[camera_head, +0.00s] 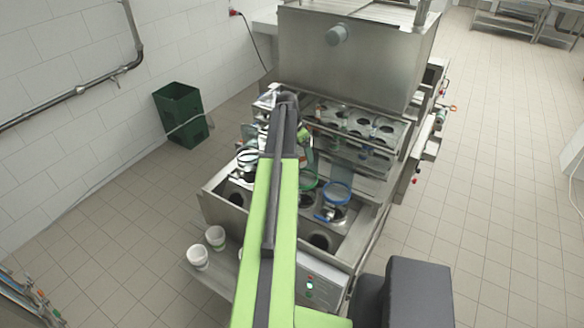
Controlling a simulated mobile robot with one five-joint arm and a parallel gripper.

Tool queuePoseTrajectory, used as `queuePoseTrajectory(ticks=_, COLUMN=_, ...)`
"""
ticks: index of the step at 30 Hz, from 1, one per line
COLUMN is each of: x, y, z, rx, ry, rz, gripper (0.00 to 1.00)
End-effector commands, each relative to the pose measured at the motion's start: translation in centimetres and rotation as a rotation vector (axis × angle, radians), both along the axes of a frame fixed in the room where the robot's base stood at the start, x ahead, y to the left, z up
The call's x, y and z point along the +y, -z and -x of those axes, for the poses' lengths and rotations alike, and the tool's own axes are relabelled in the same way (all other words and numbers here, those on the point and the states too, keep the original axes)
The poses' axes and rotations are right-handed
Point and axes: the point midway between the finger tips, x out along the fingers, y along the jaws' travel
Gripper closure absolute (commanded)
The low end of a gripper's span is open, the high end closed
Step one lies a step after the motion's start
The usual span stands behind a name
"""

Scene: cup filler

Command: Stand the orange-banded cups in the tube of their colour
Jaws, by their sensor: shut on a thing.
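Two pale cups stand on the steel ledge at the machine's lower left, a nearer cup (198,257) and a farther cup (215,238). Their bands are too small to read for colour. No orange rim shows; my arm covers part of the row. My gripper (305,151) hangs down at the arm's far end, above and behind the tubes. It is shut on what seems a cup, mostly hidden, its band unclear.
The steel filling machine (320,242) has round openings in its near deck and a big hopper (345,55) behind. A green crate (181,115) stands by the left wall. Tiled floor is open on the right and left.

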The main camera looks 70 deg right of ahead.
Motion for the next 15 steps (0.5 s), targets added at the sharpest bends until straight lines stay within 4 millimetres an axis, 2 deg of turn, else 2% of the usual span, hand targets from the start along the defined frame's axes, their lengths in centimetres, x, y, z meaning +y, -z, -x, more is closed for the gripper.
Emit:
queuePoseTrajectory(ticks=9, x=0.8, y=0.3, z=-2.6, rx=0.000, ry=-0.031, rz=0.000, gripper=0.61)
queuePoseTrajectory(ticks=11, x=0.4, y=1.0, z=-3.4, rx=0.000, ry=-0.034, rz=0.000, gripper=0.61)
queuePoseTrajectory(ticks=15, x=-1.4, y=3.5, z=-6.7, rx=-0.001, ry=-0.037, rz=-0.001, gripper=0.61)
